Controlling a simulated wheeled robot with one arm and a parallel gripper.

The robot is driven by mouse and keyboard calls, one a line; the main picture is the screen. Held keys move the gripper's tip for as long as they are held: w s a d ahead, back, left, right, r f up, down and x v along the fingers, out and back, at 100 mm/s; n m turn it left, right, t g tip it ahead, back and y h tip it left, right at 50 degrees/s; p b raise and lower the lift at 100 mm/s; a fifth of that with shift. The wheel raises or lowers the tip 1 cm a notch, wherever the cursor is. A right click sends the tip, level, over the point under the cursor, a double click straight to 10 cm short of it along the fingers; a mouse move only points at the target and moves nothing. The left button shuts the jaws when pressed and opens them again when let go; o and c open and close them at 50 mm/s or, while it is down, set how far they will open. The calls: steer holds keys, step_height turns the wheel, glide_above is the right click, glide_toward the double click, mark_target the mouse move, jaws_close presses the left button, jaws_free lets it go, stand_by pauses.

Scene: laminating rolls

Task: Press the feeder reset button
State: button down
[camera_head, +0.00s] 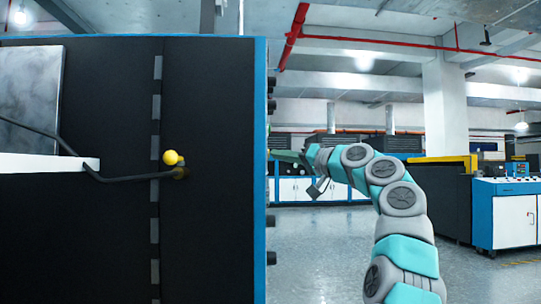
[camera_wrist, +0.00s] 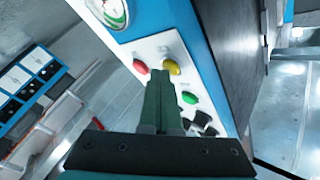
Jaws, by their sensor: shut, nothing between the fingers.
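In the wrist view a white control panel on the blue machine side carries a red button (camera_wrist: 140,67), an orange-yellow button (camera_wrist: 171,67), a green button (camera_wrist: 190,97) and black knobs (camera_wrist: 204,119). No readable label shows which is the feeder reset button. My gripper (camera_wrist: 160,76) is shut and empty, its tips over the panel just below and between the red and orange-yellow buttons. I cannot tell whether they touch the panel. In the head view my gripper (camera_head: 288,156) is beside the machine's right edge; the panel face is hidden there.
The large black machine (camera_head: 210,110) with blue edges fills the left, with a yellow ball knob (camera_head: 170,157) on its face. A round gauge (camera_wrist: 113,12) sits above the buttons. A blue-white cabinet (camera_head: 510,215) stands far right. Open floor (camera_head: 330,250) lies between.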

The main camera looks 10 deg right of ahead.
stand_by(0.4)
steer(key=shift+d+p, duration=0.3)
steer(key=shift+d, duration=0.4)
steer(key=shift+d, duration=0.1)
steer(key=d+p, duration=0.2)
steer(key=d, duration=0.3)
stand_by(0.8)
